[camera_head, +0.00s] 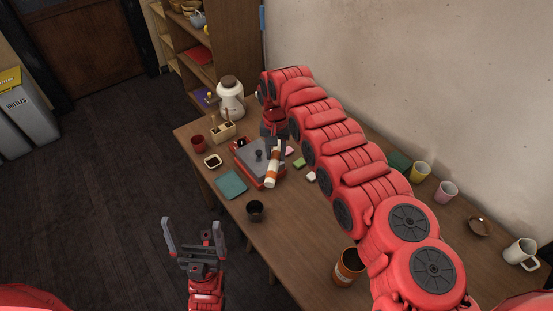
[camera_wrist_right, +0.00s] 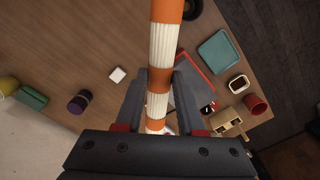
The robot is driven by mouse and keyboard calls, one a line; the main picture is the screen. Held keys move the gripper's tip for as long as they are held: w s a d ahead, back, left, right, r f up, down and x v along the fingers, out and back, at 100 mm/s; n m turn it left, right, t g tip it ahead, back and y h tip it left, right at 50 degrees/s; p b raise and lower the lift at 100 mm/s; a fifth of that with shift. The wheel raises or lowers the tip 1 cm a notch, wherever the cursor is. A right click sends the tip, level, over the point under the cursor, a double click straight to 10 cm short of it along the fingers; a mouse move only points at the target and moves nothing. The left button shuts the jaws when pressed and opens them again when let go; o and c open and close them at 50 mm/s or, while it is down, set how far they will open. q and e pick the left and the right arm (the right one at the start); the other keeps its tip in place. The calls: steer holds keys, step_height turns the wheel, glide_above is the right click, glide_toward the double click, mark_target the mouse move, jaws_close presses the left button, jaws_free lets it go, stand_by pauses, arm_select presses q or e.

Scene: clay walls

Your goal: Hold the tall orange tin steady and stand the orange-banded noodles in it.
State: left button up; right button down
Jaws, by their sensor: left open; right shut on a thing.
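The noodles (camera_head: 271,170) are a pale bundle with orange bands. My right gripper (camera_head: 276,147) is shut on them over the grey-topped red stove at the far part of the table. In the right wrist view the noodles (camera_wrist_right: 164,43) run up between the fingers (camera_wrist_right: 160,80) and out past the top edge. The tall orange tin (camera_head: 347,268) stands upright at the table's near edge with a dark open top, beside my right arm. My left gripper (camera_head: 194,232) is open and empty, off the table's left edge and left of the tin.
The stove (camera_head: 254,167) has a teal cloth (camera_head: 231,184) and a dark cup (camera_head: 255,210) near it. A white jar (camera_head: 230,98) and a wooden block holder (camera_head: 222,131) stand behind. Yellow and pink cups (camera_head: 446,191) stand by the wall. Table between dark cup and tin is clear.

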steer(key=shift+w+r+n, duration=0.4)
steer(key=shift+r, duration=0.05)
steer(key=shift+w+d+r+n, duration=0.2)
steer(key=shift+d+r+n, duration=0.1)
steer(key=shift+d+r, duration=0.2)
steer(key=shift+w+d+r+n+b, duration=0.3)
steer(key=shift+d+r, duration=0.15)
steer(key=shift+d, duration=0.25)
steer(key=shift+d, duration=0.1)
steer(key=shift+w+d+r, duration=0.1)
steer(key=shift+d+r, duration=0.3)
steer(key=shift+d, duration=0.25)
steer(key=shift+d, duration=0.1)
